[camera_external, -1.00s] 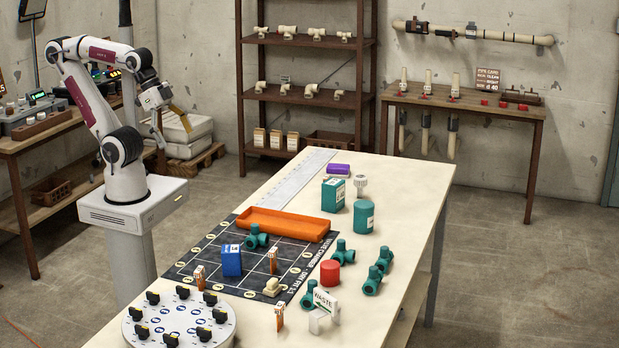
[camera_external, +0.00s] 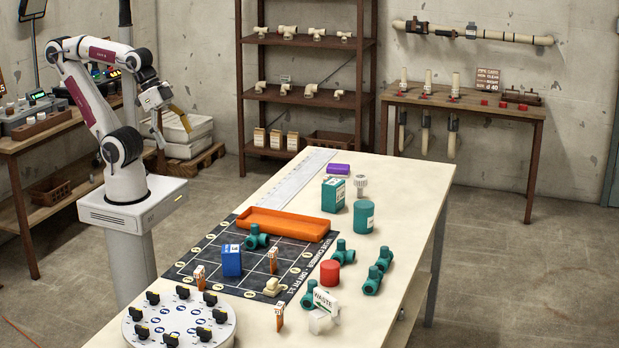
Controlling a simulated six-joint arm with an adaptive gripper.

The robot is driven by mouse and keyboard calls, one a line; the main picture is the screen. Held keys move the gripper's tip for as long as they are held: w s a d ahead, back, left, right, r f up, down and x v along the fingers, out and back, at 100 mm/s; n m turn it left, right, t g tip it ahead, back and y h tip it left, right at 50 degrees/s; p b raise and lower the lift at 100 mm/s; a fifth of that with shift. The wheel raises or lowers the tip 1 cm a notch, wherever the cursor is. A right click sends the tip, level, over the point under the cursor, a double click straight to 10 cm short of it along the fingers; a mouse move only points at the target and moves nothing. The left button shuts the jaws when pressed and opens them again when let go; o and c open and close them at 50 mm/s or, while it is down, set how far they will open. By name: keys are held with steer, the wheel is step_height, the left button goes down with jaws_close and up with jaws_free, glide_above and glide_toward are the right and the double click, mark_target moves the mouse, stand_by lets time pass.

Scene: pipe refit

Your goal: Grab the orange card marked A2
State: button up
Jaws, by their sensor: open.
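Several small orange-and-white upright pieces stand on the table: one (camera_external: 200,277) at the mat's left front edge, one (camera_external: 273,261) on the mat right of the blue block, and one (camera_external: 279,317) on bare table in front of the mat. Their markings are too small to read, so I cannot tell which is A2. My gripper (camera_external: 172,122) is open and empty, high up at the left, well away from the table and all of these pieces.
The dark gridded mat (camera_external: 208,254) holds an orange tray (camera_external: 284,224), a blue block (camera_external: 231,261) and a teal fitting (camera_external: 256,238). A round white dial (camera_external: 180,324) stands front left.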

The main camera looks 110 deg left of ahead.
steer(key=c, duration=1.6)
